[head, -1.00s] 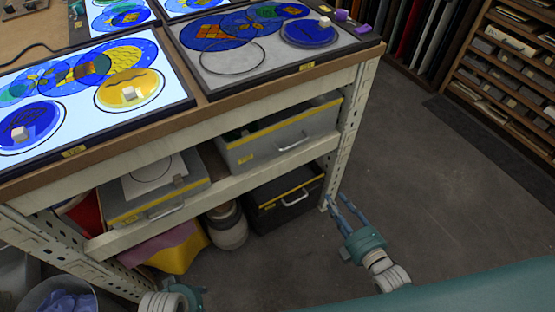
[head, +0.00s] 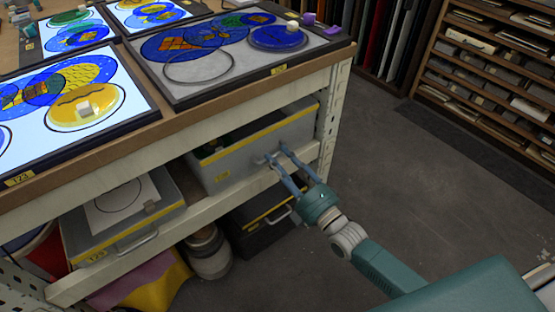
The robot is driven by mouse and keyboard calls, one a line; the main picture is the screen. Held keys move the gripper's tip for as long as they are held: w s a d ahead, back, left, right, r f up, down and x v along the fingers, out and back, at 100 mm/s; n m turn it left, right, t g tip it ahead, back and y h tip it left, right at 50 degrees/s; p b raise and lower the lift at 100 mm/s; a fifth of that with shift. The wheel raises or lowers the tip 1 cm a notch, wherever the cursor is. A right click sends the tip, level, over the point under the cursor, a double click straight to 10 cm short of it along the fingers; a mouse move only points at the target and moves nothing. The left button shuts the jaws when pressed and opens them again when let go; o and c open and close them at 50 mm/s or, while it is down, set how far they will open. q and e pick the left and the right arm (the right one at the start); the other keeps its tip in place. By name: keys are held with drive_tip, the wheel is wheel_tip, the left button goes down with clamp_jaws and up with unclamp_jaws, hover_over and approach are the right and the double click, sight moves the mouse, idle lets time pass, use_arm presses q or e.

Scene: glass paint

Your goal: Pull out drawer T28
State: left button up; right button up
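A grey drawer box with a yellow-edged top (head: 235,159) sits on the upper shelf at the right end of the bench. My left gripper is out of view.
Another grey drawer box (head: 151,230) with a metal handle and a sheet on top sits to the left. A black box (head: 247,240) stands below. The bench leg (head: 331,115) is close right of the drawer. Floor (head: 400,190) to the right is clear.

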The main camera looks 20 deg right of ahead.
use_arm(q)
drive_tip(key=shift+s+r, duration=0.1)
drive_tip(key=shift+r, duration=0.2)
use_arm(e)
drive_tip(key=shift+w+a, duration=0.2)
drive_tip(key=shift+w, duration=0.3)
clamp_jaws()
drive_tip(key=shift+s, duration=0.1)
